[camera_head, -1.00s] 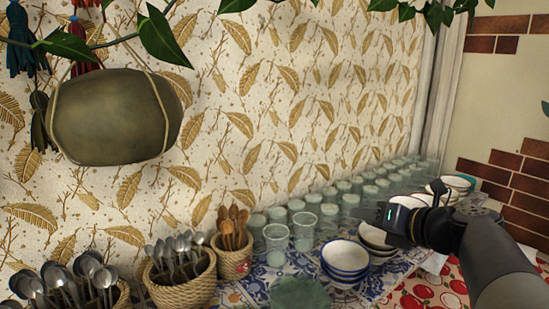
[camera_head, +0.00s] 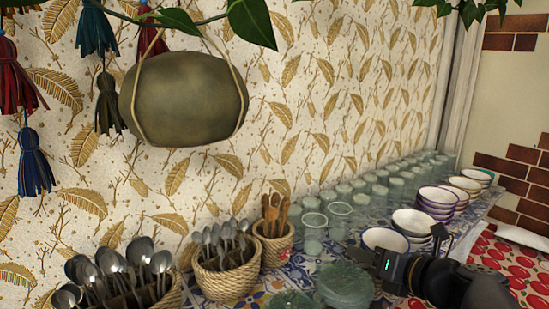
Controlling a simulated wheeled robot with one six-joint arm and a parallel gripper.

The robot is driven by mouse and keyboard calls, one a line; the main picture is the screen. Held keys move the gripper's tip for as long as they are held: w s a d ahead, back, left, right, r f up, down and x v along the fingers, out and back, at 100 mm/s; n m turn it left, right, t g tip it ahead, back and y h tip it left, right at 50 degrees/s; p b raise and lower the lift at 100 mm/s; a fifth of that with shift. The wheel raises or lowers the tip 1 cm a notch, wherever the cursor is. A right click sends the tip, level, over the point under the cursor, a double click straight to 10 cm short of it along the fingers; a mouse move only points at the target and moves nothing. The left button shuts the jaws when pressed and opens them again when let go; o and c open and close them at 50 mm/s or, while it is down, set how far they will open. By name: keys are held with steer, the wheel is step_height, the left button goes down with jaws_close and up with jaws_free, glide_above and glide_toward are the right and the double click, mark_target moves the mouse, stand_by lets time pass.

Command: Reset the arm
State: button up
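My gripper (camera_head: 392,268) is at the lower right in the head view, in front of the bowls and low over the tiled counter. Its dark body and part of my arm show, with a small green light on it. The fingertips are too dark and small to tell whether they are open or shut. I see nothing clearly held. A bowl (camera_head: 384,240) is partly hidden behind the gripper. A stack of glass plates (camera_head: 344,286) stands just to its left.
Woven baskets of metal spoons (camera_head: 222,250) and wooden spoons (camera_head: 272,229) stand at the left. Rows of glasses (camera_head: 340,213) line the wall. More bowl stacks (camera_head: 437,200) stand behind the gripper. A red patterned cloth (camera_head: 505,262) lies at the right. A gourd (camera_head: 185,100) hangs above.

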step_height(320, 180, down, 2)
steer(key=shift+f, duration=0.1)
steer(key=shift+v, duration=0.8)
steer(key=shift+s+d, duration=0.3)
steer(key=shift+r, duration=0.35)
